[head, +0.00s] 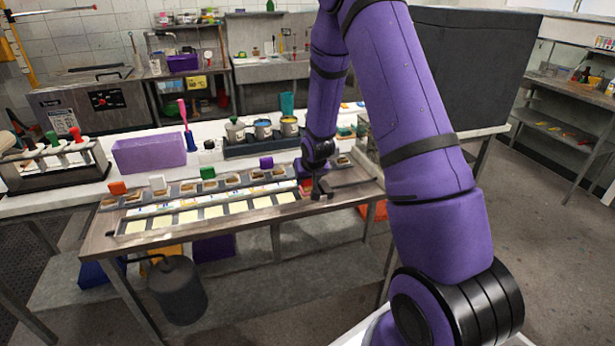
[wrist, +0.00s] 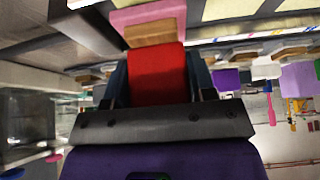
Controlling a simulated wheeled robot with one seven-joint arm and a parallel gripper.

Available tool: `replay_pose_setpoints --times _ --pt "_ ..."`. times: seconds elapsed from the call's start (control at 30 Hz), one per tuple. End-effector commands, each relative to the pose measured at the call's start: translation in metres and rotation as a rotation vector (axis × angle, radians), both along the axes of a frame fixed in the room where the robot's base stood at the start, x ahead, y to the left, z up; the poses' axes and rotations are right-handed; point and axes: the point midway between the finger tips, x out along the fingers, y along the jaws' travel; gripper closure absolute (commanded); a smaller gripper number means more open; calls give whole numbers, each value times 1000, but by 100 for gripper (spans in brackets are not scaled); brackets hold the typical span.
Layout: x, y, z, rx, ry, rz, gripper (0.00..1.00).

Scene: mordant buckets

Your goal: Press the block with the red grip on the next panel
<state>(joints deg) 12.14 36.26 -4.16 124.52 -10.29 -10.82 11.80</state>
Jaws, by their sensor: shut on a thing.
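My gripper (head: 312,184) is at the right end of the row of panels on the wooden table. In the wrist view my gripper (wrist: 158,82) is shut on the red grip (wrist: 157,72) of a block. The block's wooden part (wrist: 150,34) shows beyond the grip. A pink panel (wrist: 150,14) lies just beyond the wooden part; I cannot tell whether they touch.
Behind the panels, a rack holds blocks with orange (head: 117,187), white (head: 157,183), green (head: 207,172) and purple (head: 266,162) grips. A purple bin (head: 150,154) and a tray of pots (head: 262,131) stand farther back. A grey can (head: 177,290) is below the table's front.

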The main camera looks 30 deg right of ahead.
Motion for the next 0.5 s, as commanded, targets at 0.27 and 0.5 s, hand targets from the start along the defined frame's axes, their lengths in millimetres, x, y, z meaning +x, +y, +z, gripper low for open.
replay_pose_setpoints --times 0.27,0.5 --pt "0 0 -2 0 0 0 80" --pt "0 0 -10 0 1 0 80"
